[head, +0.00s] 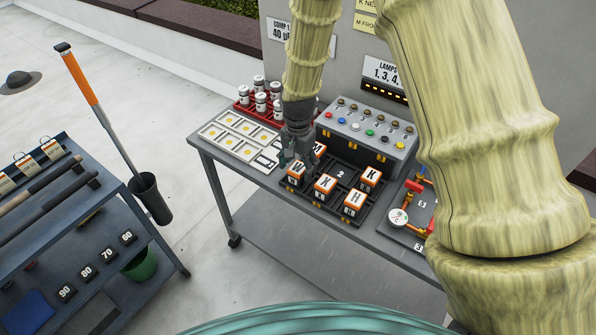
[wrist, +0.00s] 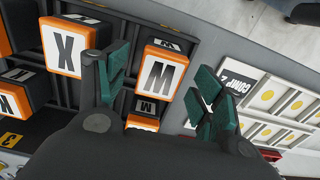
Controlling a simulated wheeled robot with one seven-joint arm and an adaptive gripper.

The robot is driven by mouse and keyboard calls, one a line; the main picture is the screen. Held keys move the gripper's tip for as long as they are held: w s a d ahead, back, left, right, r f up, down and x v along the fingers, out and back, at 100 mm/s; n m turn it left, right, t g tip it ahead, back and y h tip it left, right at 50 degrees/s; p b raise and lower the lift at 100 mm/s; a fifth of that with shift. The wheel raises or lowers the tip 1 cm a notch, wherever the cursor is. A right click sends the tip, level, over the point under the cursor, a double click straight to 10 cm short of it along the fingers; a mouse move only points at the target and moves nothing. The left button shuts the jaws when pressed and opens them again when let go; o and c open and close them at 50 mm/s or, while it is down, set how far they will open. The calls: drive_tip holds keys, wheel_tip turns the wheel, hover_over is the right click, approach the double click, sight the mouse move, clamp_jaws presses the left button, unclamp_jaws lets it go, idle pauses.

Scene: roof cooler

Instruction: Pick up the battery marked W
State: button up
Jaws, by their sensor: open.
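The battery marked W (head: 295,174) is an orange-edged block with a white top. It sits in the dark rack at its left front corner. In the wrist view, battery W (wrist: 160,72) lies between the spread green fingers of my gripper (wrist: 165,80), nearer the left finger. My gripper (head: 297,157) is open and empty, pointing down just above battery W. It partly covers the battery's top in the head view. Whether a finger touches the battery, I cannot tell.
Batteries X (head: 325,184), H (head: 354,202) and K (head: 371,176) stand close by in the rack. Battery M (wrist: 143,122) is close to W, partly hidden. A lamp box (head: 365,135) stands behind. A white tray (head: 235,138) with yellow discs lies left.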

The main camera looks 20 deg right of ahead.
drive_tip(key=shift+f, duration=0.85)
drive_tip(key=c, duration=1.3)
drive_tip(key=shift+c, duration=0.2)
